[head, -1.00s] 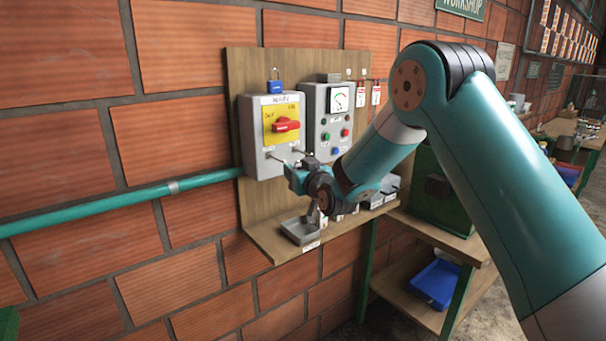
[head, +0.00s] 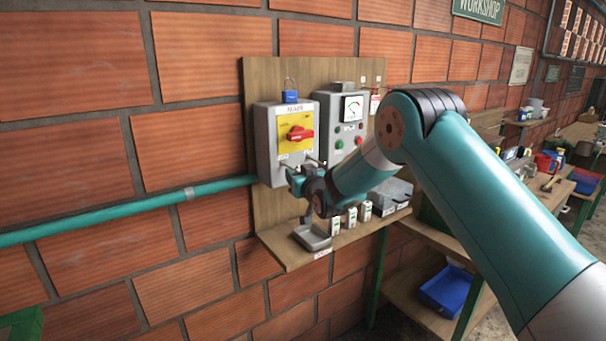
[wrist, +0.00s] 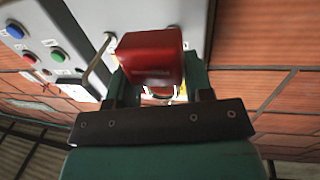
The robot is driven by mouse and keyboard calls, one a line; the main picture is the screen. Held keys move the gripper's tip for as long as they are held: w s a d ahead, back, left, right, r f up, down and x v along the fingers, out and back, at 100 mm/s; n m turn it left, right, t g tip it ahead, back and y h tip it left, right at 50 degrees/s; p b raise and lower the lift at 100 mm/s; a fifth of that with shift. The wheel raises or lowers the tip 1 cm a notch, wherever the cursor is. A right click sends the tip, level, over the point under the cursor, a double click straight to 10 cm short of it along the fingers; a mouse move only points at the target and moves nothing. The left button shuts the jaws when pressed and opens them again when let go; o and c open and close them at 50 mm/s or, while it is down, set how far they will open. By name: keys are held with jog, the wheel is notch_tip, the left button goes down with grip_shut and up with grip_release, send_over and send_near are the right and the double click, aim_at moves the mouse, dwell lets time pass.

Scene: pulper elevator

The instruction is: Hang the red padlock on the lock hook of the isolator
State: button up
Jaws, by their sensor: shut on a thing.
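The red padlock (wrist: 152,55) is between the fingers of my gripper (wrist: 158,85) in the wrist view. My gripper is shut on it. Its shackle is not clearly visible. The grey isolator (head: 264,150) has a yellow plate and a red handle (head: 299,133) in the head view. My gripper (head: 290,177) is in front of its lower part there, and the padlock cannot be made out. A bent metal rod (wrist: 97,55), which looks like a lock hook, stands just left of the padlock in the wrist view. I cannot tell whether they touch.
A blue padlock (head: 290,97) is on top of the isolator. A grey control box (head: 328,105) with a meter and buttons is close on its right. Below, a shelf (head: 290,258) holds a grey tray (head: 312,238) and several small white boxes. A teal pipe (head: 120,203) runs left.

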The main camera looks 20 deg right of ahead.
jog(key=shift+w+a+f, duration=0.1)
jog(key=shift+w+a, duration=0.1)
jog(key=shift+w, duration=0.35)
jog(key=shift+w+a+f+b, duration=0.2)
jog(key=shift+w+f+b, duration=0.3)
jog(key=shift+b, duration=0.75)
jog(key=shift+r, duration=0.1)
jog(key=o, duration=1.3)
